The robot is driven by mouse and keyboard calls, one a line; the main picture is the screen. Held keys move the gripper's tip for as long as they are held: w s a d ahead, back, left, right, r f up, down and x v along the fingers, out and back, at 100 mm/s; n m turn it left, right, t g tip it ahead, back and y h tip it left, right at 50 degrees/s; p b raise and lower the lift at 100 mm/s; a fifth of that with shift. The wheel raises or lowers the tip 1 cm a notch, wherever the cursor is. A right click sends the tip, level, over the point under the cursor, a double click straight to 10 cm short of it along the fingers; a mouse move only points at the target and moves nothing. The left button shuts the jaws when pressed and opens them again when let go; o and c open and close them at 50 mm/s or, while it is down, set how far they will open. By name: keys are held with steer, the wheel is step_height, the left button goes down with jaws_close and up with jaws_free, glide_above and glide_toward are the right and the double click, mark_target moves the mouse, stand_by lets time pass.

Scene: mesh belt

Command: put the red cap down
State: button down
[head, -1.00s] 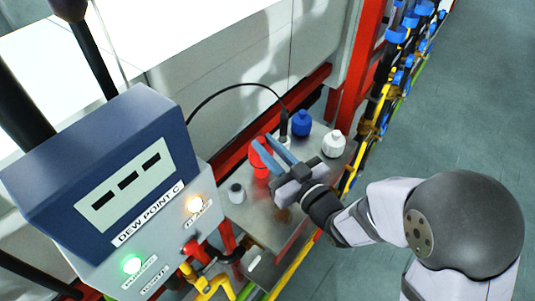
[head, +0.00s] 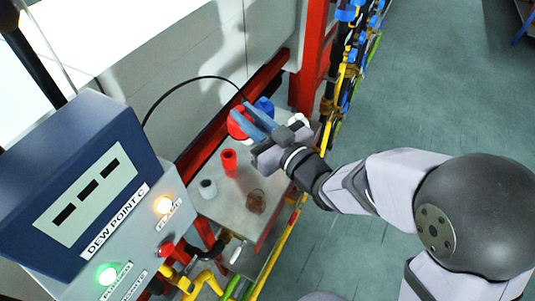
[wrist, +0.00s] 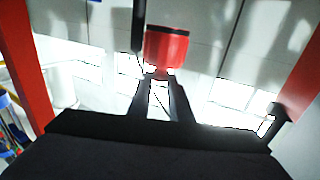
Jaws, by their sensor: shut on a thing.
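My gripper (head: 250,119) is shut on the red cap (head: 238,126), with its two blue-grey fingers at the cap's narrow end. In the head view the cap appears over the far part of a grey shelf (head: 226,207); I cannot tell its exact height. In the wrist view the fingertips (wrist: 162,77) meet the narrow lower end of the red cap (wrist: 166,48), and its wide, dark-rimmed end points away. A smaller red hollow cylinder (head: 229,160) stands on the shelf, apart from the cap and nearer the camera.
A blue capped piece (head: 264,105) and a white one (head: 299,119), partly hidden, stand behind my gripper. A small grey cylinder (head: 208,188) and a brown round patch (head: 256,202) are on the near shelf. The dew point box (head: 85,195) stands left; pipes run along the right.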

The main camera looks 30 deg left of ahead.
steer(key=w+d+f+m+t+h+p, duration=0.2)
steer(key=w+d+t+p, duration=0.15)
steer(key=w+d, duration=0.65)
steer(key=s+r+n+g+y, duration=0.1)
steer(key=s+n+g+y, duration=0.2)
steer(key=s+n+g, duration=0.4)
steer(key=s+g, duration=0.5)
steer(key=s, duration=0.7)
steer(key=shift+r+n+p, duration=0.3)
steer(key=shift+r, duration=0.05)
steer(key=shift+a+f, duration=0.1)
step_height(320, 180, down, 6)
steer(key=shift+p, duration=0.35)
steer(key=shift+f, duration=0.2)
steer(key=shift+f, duration=1.7)
steer(key=shift+f, duration=0.15)
